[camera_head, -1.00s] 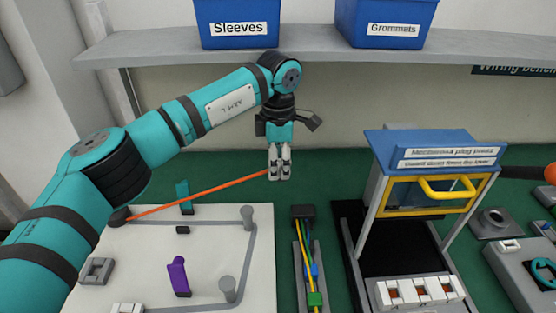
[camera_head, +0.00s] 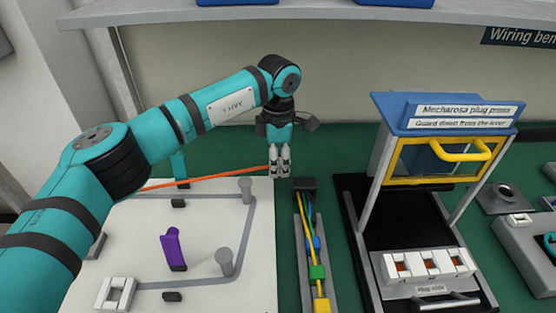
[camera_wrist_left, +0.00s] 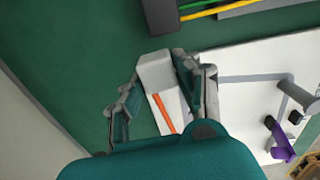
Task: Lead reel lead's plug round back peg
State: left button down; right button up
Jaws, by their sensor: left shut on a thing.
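My left gripper (camera_head: 280,170) is shut on the white plug of the orange lead, just beyond the back right corner of the white board (camera_head: 205,245). The plug (camera_wrist_left: 155,72) shows between the fingers in the left wrist view. The orange lead (camera_head: 215,177) runs leftward from the gripper and goes out of sight behind my left arm. The grey back peg (camera_head: 245,190) stands near the board's back right corner; the lead passes on its far side in the head view. A second grey peg (camera_head: 226,262) stands nearer. The reel is hidden. My right gripper is not in view.
A purple clip (camera_head: 173,250) stands on the board. Right of it lie a dark block (camera_head: 304,184) with coloured wires in a channel and the blue-topped plug press (camera_head: 445,125). The green bench top behind the gripper is clear.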

pick_arm(q)
jog(key=s, duration=0.7)
jog(key=shift+d, duration=0.15)
jog(key=shift+s+a+b, duration=0.2)
jog(key=shift+s+b, duration=0.1)
jog(key=shift+s, duration=1.15)
jog(key=shift+s+a+b, duration=0.2)
jog(key=shift+s+b, duration=0.1)
jog(key=shift+s, duration=1.1)
